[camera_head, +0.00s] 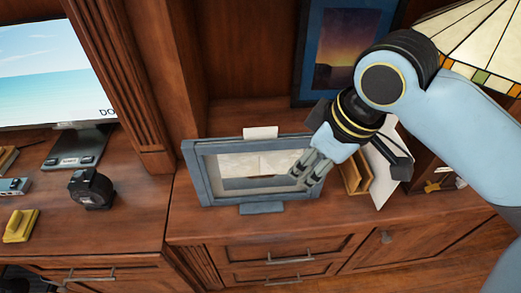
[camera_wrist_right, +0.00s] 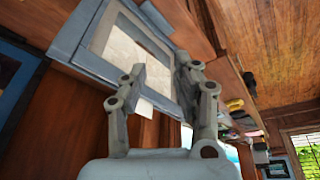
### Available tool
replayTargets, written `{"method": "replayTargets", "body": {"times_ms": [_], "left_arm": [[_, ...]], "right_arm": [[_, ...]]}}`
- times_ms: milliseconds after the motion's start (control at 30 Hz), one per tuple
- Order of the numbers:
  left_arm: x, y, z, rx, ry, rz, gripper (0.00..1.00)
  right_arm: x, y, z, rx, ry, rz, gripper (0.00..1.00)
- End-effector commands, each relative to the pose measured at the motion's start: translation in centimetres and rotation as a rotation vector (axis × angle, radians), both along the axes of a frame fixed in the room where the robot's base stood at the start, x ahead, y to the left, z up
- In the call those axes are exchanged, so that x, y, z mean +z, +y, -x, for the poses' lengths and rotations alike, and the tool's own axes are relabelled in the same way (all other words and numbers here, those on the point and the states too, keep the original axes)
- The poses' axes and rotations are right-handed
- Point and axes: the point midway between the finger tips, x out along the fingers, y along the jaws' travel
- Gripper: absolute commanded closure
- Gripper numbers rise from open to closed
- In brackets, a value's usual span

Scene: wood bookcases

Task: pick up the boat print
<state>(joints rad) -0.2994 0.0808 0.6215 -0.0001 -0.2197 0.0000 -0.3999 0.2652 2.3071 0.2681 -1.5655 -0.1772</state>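The boat print (camera_head: 238,165) stands upright on the wooden cabinet top in a blue-grey frame, with a small blue foot in front. It also shows in the right wrist view (camera_wrist_right: 128,45), partly covered by my fingers. My right gripper (camera_head: 308,170) is at the frame's right side, with its fingers over the right edge in the head view. In the wrist view the right gripper (camera_wrist_right: 165,68) has its fingers apart, with the frame's side between or just beyond them. I cannot tell whether they touch it. My left gripper is not in view.
A dark blue framed sunset picture (camera_head: 340,55) leans at the back. A wooden holder with papers (camera_head: 376,165) stands just right of the print, and a stained-glass lampshade (camera_head: 478,45) is at upper right. A monitor (camera_head: 45,75) and tape measure (camera_head: 91,188) stand left.

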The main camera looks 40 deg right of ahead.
Motion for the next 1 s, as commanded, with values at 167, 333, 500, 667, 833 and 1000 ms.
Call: {"method": "replayTargets", "body": {"times_ms": [167, 333, 500, 667, 833, 1000], "left_arm": [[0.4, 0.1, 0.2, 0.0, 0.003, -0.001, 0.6], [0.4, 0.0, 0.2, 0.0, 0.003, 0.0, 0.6], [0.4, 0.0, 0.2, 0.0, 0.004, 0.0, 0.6], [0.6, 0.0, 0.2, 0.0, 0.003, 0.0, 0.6], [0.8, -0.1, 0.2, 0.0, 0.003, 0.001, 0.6], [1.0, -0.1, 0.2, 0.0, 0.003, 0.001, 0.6]], "right_arm": [[3.1, -0.7, -4.1, 0.272, -0.006, -0.021, 0.7], [6.0, -2.4, -7.9, 0.497, -0.013, -0.047, 0.7], [8.8, -4.0, -10.2, 0.641, -0.028, -0.073, 0.7], [7.6, -3.4, -10.9, 0.667, -0.033, -0.09, 0.7], [5.1, -2.5, -11.5, 0.665, -0.033, -0.088, 0.7], [3.9, -2.0, -11.8, 0.666, -0.033, -0.085, 0.7]]}}
